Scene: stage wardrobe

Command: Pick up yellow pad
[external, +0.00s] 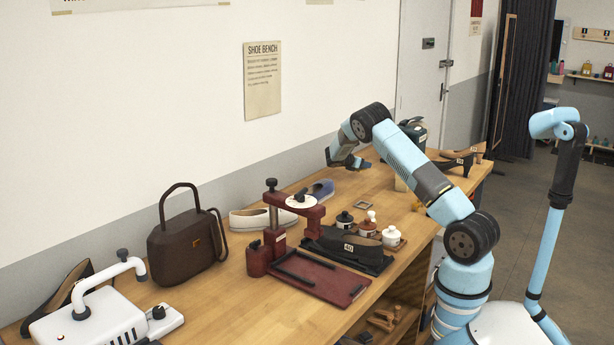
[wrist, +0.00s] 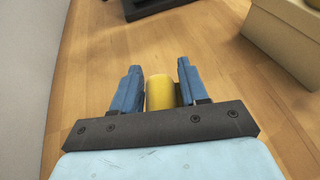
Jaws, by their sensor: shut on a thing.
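The yellow pad (wrist: 160,92) shows in the wrist view as a rounded yellow block between the two blue fingers of my gripper (wrist: 160,72). The gripper is shut on the pad. A narrow dark strip shows between the pad and the right finger. In the external view my gripper (external: 348,163) is low over the far part of the wooden bench, near the wall. The pad cannot be made out there. How far the pad is from the bench top is hard to tell.
A tan box (wrist: 285,40) stands to the right in the wrist view, and a dark object (wrist: 150,8) is ahead. On the bench (external: 228,310) are a blue shoe (external: 321,189), a pale shoe (external: 250,219), a red press (external: 276,235), jars (external: 391,236) and a brown handbag (external: 187,248).

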